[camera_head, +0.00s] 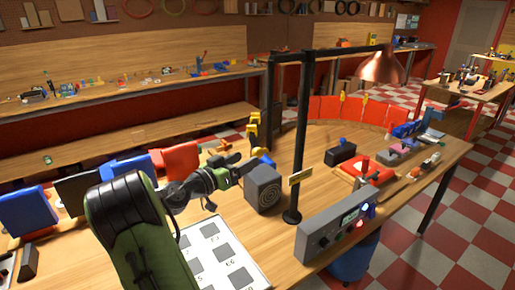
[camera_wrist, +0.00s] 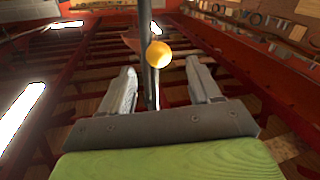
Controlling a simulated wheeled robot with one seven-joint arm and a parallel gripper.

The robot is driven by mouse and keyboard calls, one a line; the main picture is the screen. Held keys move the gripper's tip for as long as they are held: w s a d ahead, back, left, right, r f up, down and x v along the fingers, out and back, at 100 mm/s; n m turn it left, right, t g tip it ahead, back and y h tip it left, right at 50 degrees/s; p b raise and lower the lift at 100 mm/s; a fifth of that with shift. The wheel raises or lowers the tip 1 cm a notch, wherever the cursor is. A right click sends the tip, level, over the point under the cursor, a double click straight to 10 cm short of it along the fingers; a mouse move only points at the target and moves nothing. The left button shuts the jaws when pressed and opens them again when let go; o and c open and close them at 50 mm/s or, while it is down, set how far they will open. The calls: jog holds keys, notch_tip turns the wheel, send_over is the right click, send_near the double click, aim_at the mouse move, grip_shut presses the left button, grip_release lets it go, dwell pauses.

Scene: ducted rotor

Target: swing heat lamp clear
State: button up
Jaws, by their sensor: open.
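The heat lamp has a copper shade (camera_head: 380,66) hanging at the right end of a black horizontal arm (camera_head: 340,52). A black upright post (camera_head: 302,130) carries it from a round foot on the bench. My gripper (camera_head: 240,168) is left of the post, beside a grey box with ringed circles. In the wrist view my gripper (camera_wrist: 162,88) is open, its two fingers apart and nothing clamped.
The grey ringed box (camera_head: 264,189) and a grey control box (camera_head: 335,222) with lit buttons flank the post foot. Curved red panels (camera_head: 345,110) stand behind it. A red device (camera_head: 364,172) and small parts lie to the right. A white marked sheet (camera_head: 222,256) lies in front.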

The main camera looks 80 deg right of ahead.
aim_at(262, 150)
jog(key=p+x, duration=0.1)
jog(key=x, duration=0.7)
jog(key=shift+s+d+p, duration=0.1)
jog(key=shift+s+p, duration=0.05)
jog(key=shift+p, duration=0.15)
grip_shut()
